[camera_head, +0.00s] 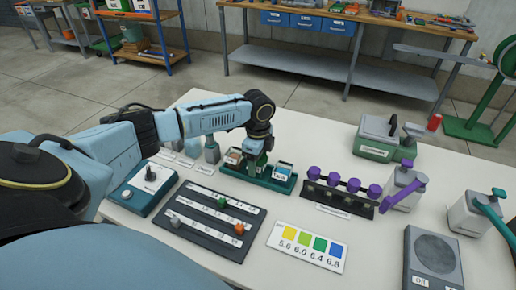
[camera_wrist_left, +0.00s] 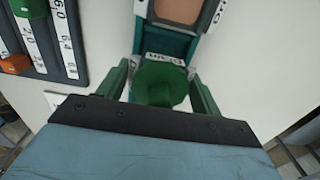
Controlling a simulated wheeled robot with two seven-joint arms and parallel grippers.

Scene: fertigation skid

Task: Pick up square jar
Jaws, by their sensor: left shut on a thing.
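A green teal tray (camera_head: 225,170) stands mid-table in the head view and holds several containers. My left gripper (camera_head: 257,157) points down over its middle, shut on a green-capped jar. In the left wrist view the round green cap (camera_wrist_left: 160,83) sits between the two green fingers of my left gripper (camera_wrist_left: 164,92). The jar body is mostly hidden below the cap and the fingers, so I cannot tell its shape or whether it touches the tray floor. My right gripper does not show.
A blue-topped container (camera_head: 283,170) stands right of the gripper in the tray, a brownish one (camera_head: 233,157) left. A rack with purple caps (camera_head: 345,194) is to the right. A dark numbered board (camera_head: 190,236) and a pH colour card (camera_head: 307,247) lie in front.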

